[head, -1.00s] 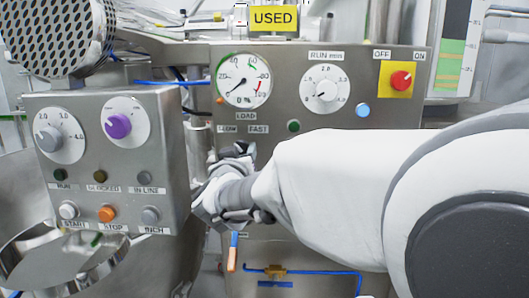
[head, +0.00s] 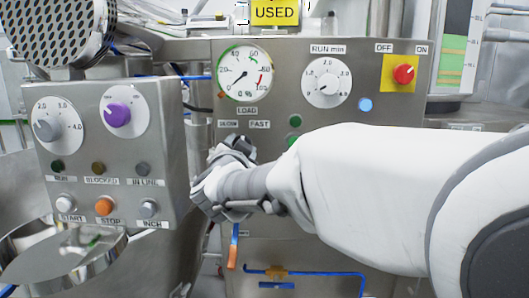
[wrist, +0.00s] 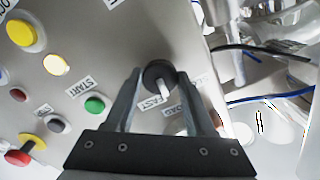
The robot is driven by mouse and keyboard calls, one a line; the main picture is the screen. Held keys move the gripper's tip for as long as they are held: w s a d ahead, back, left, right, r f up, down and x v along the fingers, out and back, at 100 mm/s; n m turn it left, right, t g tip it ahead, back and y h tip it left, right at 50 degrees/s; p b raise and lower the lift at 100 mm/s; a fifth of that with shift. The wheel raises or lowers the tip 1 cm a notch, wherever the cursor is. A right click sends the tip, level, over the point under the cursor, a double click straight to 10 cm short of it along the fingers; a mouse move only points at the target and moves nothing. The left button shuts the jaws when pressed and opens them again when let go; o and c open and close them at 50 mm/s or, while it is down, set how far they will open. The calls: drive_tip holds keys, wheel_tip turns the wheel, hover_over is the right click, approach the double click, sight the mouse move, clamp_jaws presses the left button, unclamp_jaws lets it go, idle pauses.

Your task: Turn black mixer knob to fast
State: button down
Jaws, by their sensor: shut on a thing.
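The black mixer knob (wrist: 157,72) sits on the steel panel in the wrist view, between the two fingers of my gripper (wrist: 159,78). My gripper is shut on it. A pale pointer bar on the knob points down in the picture, between the FAST label (wrist: 150,102) and the label to its right; its exact setting is hard to tell. In the head view my gripper (head: 226,158) is at the panel just below the SLOW label (head: 228,124) and the FAST label (head: 260,124). The knob is mostly hidden there by the gripper.
A round load gauge (head: 244,74) and a white run-minutes dial (head: 326,83) are above the gripper. A red switch on a yellow plate (head: 403,73) is at right. A control box (head: 105,150) with a purple knob stands close on the left. A blue pipe (head: 320,272) runs below.

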drive_tip(key=shift+f+m+b, duration=0.1)
drive_tip(key=shift+m+b, duration=1.65)
drive_tip(key=shift+m, duration=1.95)
drive_tip(key=shift+c, duration=1.3)
unclamp_jaws()
drive_tip(key=s+p, duration=0.2)
drive_tip(key=s, duration=1)
